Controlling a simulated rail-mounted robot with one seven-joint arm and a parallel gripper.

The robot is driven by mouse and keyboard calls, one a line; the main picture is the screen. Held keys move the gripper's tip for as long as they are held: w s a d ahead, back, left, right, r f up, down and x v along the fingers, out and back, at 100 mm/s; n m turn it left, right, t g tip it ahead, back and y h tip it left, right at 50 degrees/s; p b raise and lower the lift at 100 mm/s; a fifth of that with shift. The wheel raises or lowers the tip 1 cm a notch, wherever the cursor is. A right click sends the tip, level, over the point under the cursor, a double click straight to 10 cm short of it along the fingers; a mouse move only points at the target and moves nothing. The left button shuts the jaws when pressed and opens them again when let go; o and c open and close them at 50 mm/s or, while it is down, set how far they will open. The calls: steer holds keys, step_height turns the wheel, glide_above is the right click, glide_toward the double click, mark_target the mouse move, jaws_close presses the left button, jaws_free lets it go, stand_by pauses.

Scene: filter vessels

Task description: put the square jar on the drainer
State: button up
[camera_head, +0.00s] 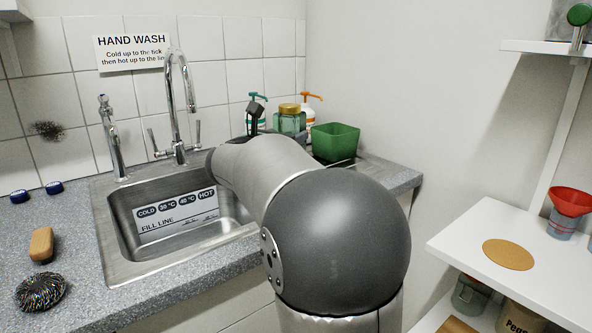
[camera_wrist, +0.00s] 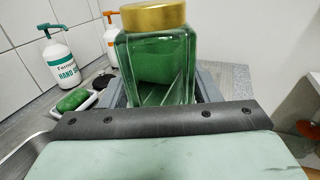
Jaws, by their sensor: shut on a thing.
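The square jar is clear greenish glass with a gold lid. It shows beyond my arm in the camera_head view (camera_head: 291,123) and upright at the top middle of the camera_wrist view (camera_wrist: 158,50). My gripper (camera_wrist: 165,98) is shut on the jar, with a grey finger at each side of its lower part. The drainer (camera_head: 352,163) lies right of the sink, and my arm hides most of it. I cannot tell whether the jar's base touches anything.
A green tub (camera_head: 335,141) stands just right of the jar. Two pump bottles, one teal-topped (camera_wrist: 52,52) and one orange-topped (camera_wrist: 111,38), stand behind, near a green sponge (camera_wrist: 73,100). The sink (camera_head: 125,225) is left of my arm. A wall bounds the right.

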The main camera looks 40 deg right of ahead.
steer(key=w+d+f, duration=0.1)
steer(key=f, duration=0.1)
steer(key=w+d+f+b, duration=0.1)
steer(key=d+f, duration=0.1)
steer(key=w+d+f, duration=0.1)
steer(key=f, duration=0.1)
steer(key=shift+w+d, duration=0.15)
steer(key=shift+d, duration=0.05)
steer(key=shift+w+d+f+b, duration=0.15)
steer(key=shift+f+b, duration=0.6)
steer(key=shift+f, duration=0.95)
steer(key=shift+f, duration=0.1)
steer(key=o, duration=1.1)
steer(key=shift+r, duration=0.2)
steer(key=p+v, duration=0.1)
steer(key=v, duration=1.1)
steer(key=shift+f, duration=0.1)
